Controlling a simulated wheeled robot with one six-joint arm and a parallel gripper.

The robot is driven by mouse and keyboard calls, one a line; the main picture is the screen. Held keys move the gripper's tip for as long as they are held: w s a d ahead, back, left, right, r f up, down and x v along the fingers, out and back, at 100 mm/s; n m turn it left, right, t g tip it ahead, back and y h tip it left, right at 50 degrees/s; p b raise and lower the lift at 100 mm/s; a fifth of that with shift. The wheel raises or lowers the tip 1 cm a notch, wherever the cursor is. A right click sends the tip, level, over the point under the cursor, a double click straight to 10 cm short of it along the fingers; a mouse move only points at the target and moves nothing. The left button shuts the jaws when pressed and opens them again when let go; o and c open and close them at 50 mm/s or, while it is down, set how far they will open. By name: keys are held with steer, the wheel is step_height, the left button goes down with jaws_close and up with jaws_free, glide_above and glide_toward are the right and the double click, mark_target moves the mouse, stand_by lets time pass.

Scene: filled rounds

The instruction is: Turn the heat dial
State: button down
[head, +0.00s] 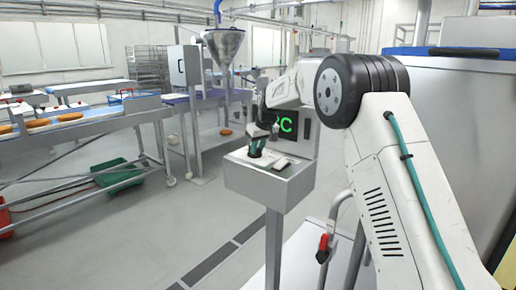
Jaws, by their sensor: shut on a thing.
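A grey control console (262,188) stands on a post in the middle of the view. Its sloped top carries light panels, and a dark upright display (287,126) with green characters is behind it, partly covered by my arm. My gripper (257,151), with dark and teal fingers, points down at the left part of the sloped top. It is shut on the heat dial, which is small and mostly hidden between the fingers. I cannot make out the dial's mark or its angle.
My arm fills the right side. A conveyor (90,122) with brown rounds runs along the left, with a green crate (117,174) below it. A steel hopper (222,45) stands behind. A red-handled lever (322,248) is near the front. Floor left of the console is clear.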

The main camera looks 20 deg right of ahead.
steer(key=m, duration=0.2)
steer(key=a+m+h, duration=0.1)
steer(key=m, duration=0.1)
steer(key=shift+h, duration=0.3)
steer(key=m, duration=0.1)
steer(key=m+h, duration=0.1)
steer(key=m, duration=0.3)
steer(key=shift+a+h, duration=0.35)
steer(key=shift+h, duration=0.05)
steer(key=shift+m, duration=0.3)
steer(key=c, duration=1.3)
jaws_free()
steer(key=shift+r, duration=0.1)
steer(key=v, duration=0.7)
steer(key=shift+a+r, duration=0.15)
steer(key=shift+r, duration=0.15)
